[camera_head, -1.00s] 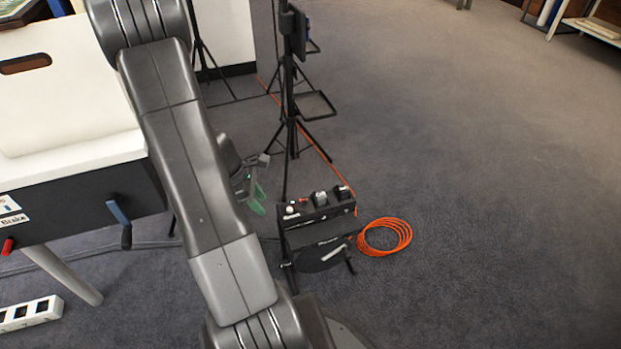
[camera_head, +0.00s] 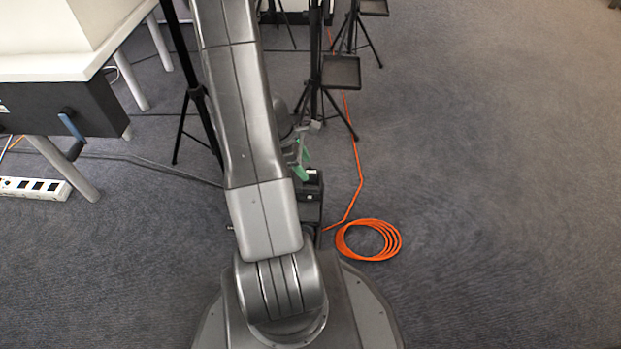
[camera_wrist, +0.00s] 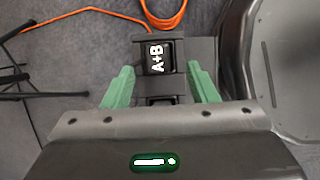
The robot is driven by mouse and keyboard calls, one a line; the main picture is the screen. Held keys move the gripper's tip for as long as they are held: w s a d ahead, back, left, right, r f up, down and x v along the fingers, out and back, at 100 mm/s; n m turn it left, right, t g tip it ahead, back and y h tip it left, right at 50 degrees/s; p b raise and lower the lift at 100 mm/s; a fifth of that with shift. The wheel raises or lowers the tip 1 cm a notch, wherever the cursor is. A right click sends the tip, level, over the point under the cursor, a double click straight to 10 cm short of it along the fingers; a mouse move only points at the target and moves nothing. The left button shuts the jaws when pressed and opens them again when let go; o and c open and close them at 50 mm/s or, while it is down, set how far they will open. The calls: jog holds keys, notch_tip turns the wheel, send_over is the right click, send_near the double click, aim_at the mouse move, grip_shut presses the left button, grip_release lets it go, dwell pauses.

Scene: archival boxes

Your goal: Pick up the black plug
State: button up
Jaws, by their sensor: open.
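My gripper (camera_wrist: 161,86) is open, with its two green fingers apart in the wrist view. A black block marked "A+B" in white (camera_wrist: 156,57) lies just beyond the fingertips, roughly in line with the gap. I cannot tell for sure whether this block is the black plug. More black parts (camera_wrist: 160,99) show between the fingers; nothing is visibly gripped. In the head view, my gripper's green tip (camera_head: 302,160) shows beside my arm. A black device (camera_head: 310,205) stands just below it, mostly hidden by my arm.
An orange cable coil (camera_head: 369,240) lies on the carpet right of the device. Black tripod stands (camera_head: 322,95) rise behind it. A white-topped table (camera_head: 60,67) with a blue crank and a white power strip (camera_head: 35,188) are at left. Carpet at right is clear.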

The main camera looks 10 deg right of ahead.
aim_at(311, 172)
jog(key=b+x, duration=0.1)
jog(key=x, duration=0.1)
jog(key=b+x, duration=0.1)
jog(key=x, duration=0.1)
jog(key=shift+d+f, duration=0.15)
jog(key=shift+d, duration=0.3)
jog(key=shift+c, duration=0.4)
jog(key=c, duration=1)
